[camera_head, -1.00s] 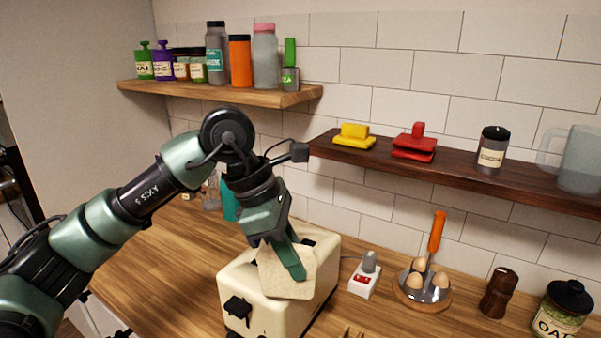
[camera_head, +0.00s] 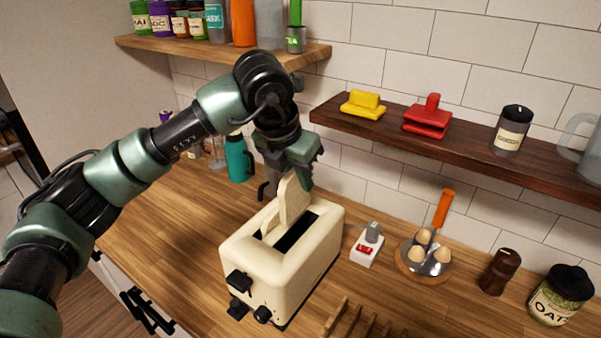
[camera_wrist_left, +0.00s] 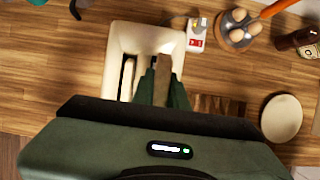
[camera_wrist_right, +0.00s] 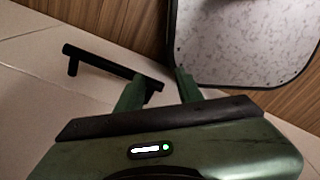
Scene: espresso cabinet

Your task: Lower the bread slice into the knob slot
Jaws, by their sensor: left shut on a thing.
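The cream toaster (camera_head: 285,270) stands on the wooden counter, with a lever and a round knob (camera_head: 262,315) on its front end. My left gripper (camera_head: 300,172) is shut on an upright bread slice (camera_head: 292,200) over the toaster. In the left wrist view the slice (camera_wrist_left: 163,78) shows edge-on between the fingers, over the right-hand slot. I cannot tell whether its lower edge is inside. The dark right-hand slot (camera_head: 297,235) shows partly. A pale slice edge (camera_wrist_left: 128,78) shows in the left-hand slot. My right gripper (camera_wrist_right: 158,85) is open and empty near a dark bar handle.
A white socket block (camera_head: 367,248) and an egg holder (camera_head: 428,255) stand right of the toaster. A wooden rack (camera_head: 355,325) lies in front. A teal bottle (camera_head: 238,160) stands behind. A dark shelf (camera_head: 450,150) overhangs the back right.

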